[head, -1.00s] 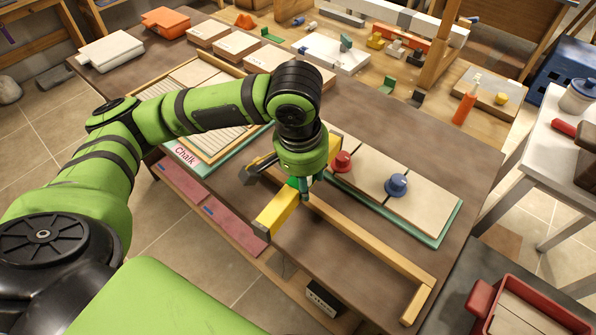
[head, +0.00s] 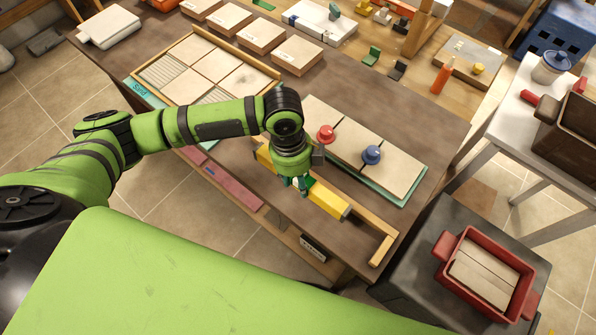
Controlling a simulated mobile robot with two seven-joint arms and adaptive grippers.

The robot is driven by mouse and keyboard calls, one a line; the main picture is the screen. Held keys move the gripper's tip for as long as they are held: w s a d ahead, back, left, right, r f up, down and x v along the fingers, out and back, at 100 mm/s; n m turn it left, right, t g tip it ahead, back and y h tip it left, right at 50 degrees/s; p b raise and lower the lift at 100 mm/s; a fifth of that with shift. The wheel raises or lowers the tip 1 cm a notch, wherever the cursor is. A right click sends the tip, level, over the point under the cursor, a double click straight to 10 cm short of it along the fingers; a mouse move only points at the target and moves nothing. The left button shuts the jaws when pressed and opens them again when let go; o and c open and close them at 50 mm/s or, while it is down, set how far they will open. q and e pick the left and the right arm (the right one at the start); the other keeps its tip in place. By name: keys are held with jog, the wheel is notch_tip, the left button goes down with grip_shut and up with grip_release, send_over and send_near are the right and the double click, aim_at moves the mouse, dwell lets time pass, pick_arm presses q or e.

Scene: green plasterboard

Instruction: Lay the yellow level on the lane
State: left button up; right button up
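The yellow level (head: 327,201) is a long bar with a green part near its middle. My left gripper (head: 299,184) reaches down from above and is shut on the level's middle; the fingers and wrist hide part of it. The level runs lengthwise along the lane, a strip at the table's near edge bordered by a wooden rail (head: 366,217) with a short end piece (head: 381,251). I cannot tell whether the level touches the surface or hangs just above it. My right gripper is not in view.
Behind the rail, a green-edged board of pale panels (head: 400,178) carries a red knob (head: 325,134) and a blue knob (head: 372,155). A framed tray of panels (head: 212,40) lies to the left. A red bin (head: 447,246) stands at the right.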

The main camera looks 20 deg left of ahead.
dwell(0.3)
pick_arm(q)
jog(key=shift+r, duration=0.1)
jog(key=shift+f, duration=0.3)
jog(key=b, duration=0.3)
send_over(300, 203)
jog(key=f, duration=0.6)
jog(key=shift+w+a+f, duration=0.1)
jog(key=shift+a+f, duration=0.15)
jog(key=shift+a, duration=0.05)
jog(key=shift+f+b, duration=0.3)
jog(key=shift+f, duration=0.15)
jog(key=shift+f, duration=0.6)
jog(key=o, duration=1.4)
jog(key=shift+r, duration=0.1)
